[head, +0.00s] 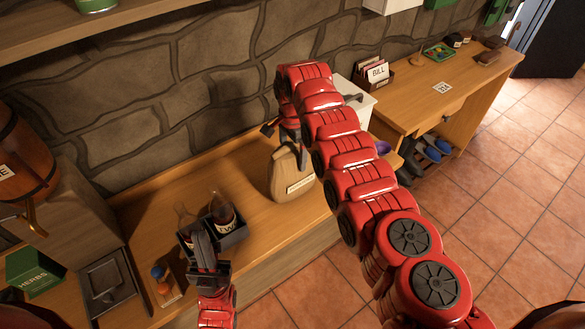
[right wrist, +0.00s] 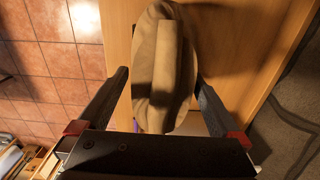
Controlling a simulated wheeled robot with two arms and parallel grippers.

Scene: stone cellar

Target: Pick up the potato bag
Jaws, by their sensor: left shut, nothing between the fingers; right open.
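The potato bag (head: 291,182) is a tan sack with a pale label and a folded top, standing upright on the wooden counter near its right end. My right gripper (head: 289,143) is right above the bag, fingers down. In the right wrist view the bag (right wrist: 158,85) lies between the two spread fingers of the open right gripper (right wrist: 161,82), with gaps at its sides. My left gripper (head: 204,240) is shut and empty, in front of a dark bottle caddy. Part of the bag's top is hidden by the right gripper in the head view.
The dark caddy (head: 232,238) holds bottles left of the bag. An hourglass (head: 163,280), a dark tray (head: 106,277), a green herbs box (head: 34,268) and a barrel (head: 22,160) stand further left. A second wooden desk (head: 416,100) is at right. Bare counter lies left of the bag.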

